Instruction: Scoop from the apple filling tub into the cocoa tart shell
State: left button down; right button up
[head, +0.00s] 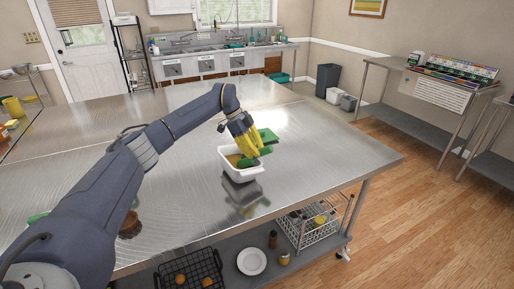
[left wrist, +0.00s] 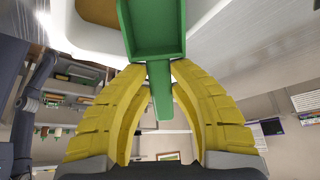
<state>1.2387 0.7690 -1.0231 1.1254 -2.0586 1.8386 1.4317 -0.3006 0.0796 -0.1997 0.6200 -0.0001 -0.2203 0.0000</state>
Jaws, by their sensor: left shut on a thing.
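My left gripper (head: 250,146) has yellow fingers and is shut on the handle of a green scoop (head: 268,135). In the left wrist view the scoop (left wrist: 152,28) sticks out beyond the fingertips (left wrist: 158,90), and its visible face is bare green. The white apple filling tub (head: 228,167) stands on the steel table under the gripper. Its brownish filling (left wrist: 98,10) shows in the left wrist view. The scoop is over or at the tub; I cannot tell whether it touches the filling. A brown round thing (head: 130,226), perhaps the cocoa tart shell, is partly hidden by my left arm.
The steel table (head: 320,150) is clear to the right of the tub and behind it. Under it, a shelf holds a wire rack (head: 310,228), a white plate (head: 252,262) and a black basket (head: 190,272). A sink counter (head: 205,65) stands at the back.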

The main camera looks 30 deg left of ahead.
pick_arm(q)
jog(key=shift+s+a+f, duration=0.15)
jog(key=shift+a+f, duration=0.1)
jog(key=shift+f, duration=0.3)
jog(key=shift+a+f, duration=0.1)
jog(key=shift+a, duration=0.7)
jog(key=shift+s+a, duration=0.15)
jog(key=shift+a, duration=0.85)
jog(key=shift+s+a, duration=0.15)
jog(key=shift+a, duration=0.8)
jog(key=shift+d+r+y, duration=0.2)
jog(key=shift+r+y, duration=0.1)
jog(key=shift+y, duration=0.2)
jog(key=y, duration=0.1)
jog(key=d+y, duration=0.1)
jog(key=y, duration=0.1)
jog(key=shift+w+d+r+g, duration=0.15)
jog(key=shift+d+r+g, duration=0.05)
jog(key=shift+g, duration=0.1)
jog(key=shift+w+d+r+g+y, duration=0.1)
jog(key=shift+d+r+g+y, duration=0.05)
jog(key=shift+d+r+y, duration=0.55)
jog(key=shift+w+d+r+g+y, duration=0.15)
jog(key=shift+d+r+y, duration=0.2)
jog(key=shift+r+y, duration=0.55)
jog(key=shift+s+f, duration=0.1)
jog(key=shift+s, duration=0.1)
